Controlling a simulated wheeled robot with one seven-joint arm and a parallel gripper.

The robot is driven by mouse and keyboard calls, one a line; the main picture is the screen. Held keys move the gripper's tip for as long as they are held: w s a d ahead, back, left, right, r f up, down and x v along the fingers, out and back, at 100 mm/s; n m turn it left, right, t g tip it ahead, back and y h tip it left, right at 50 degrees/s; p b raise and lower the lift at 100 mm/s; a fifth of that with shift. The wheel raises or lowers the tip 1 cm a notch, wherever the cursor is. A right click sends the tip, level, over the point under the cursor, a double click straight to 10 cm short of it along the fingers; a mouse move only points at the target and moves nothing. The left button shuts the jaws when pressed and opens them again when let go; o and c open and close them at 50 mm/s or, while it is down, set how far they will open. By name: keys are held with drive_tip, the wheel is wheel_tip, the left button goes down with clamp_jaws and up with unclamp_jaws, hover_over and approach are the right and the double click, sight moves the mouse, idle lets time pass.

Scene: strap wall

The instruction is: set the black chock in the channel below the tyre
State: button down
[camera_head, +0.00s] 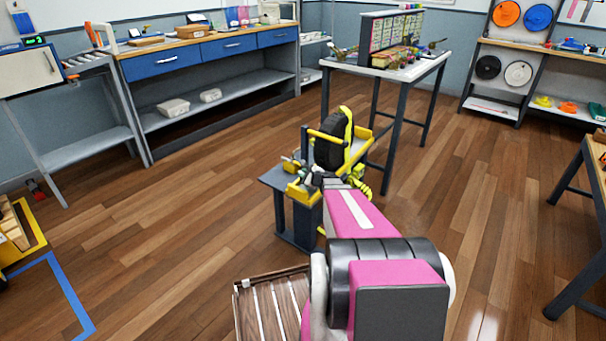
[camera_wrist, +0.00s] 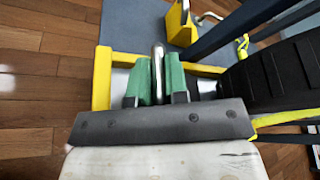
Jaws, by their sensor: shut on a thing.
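The black tyre (camera_head: 331,148) stands upright in a yellow frame on the dark stand. Its tread (camera_wrist: 280,75) fills the right of the wrist view. My gripper (camera_wrist: 158,80) is over the stand beside the tyre, its green-padded fingers shut on a bare metal rod (camera_wrist: 158,58). I cannot tell whether this rod belongs to the black chock, and no black chock can be made out for certain. Yellow rails (camera_wrist: 102,80) edge a pale strip under the fingers. The channel below the tyre is not clearly visible, partly behind my gripper.
A yellow block (camera_wrist: 180,24) with a metal loop beside it sits on the blue-grey deck (camera_wrist: 135,22). A rack table (camera_head: 425,68) stands behind the stand. A blue-drawered bench (camera_head: 210,50) is at the back left.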

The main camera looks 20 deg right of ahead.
drive_tip(key=shift+w+d+f, duration=0.4)
drive_tip(key=shift+d+f, duration=0.15)
drive_tip(key=shift+f, duration=0.05)
drive_tip(key=shift+w+d+f, duration=0.4)
drive_tip(key=shift+d+f, duration=0.1)
drive_tip(key=shift+f, duration=0.1)
drive_tip(key=shift+w+d+f, duration=0.25)
drive_tip(key=shift+w+d, duration=0.05)
drive_tip(key=shift+d, duration=0.15)
drive_tip(key=c, duration=1.1)
unclamp_jaws()
drive_tip(key=shift+o, duration=0.2)
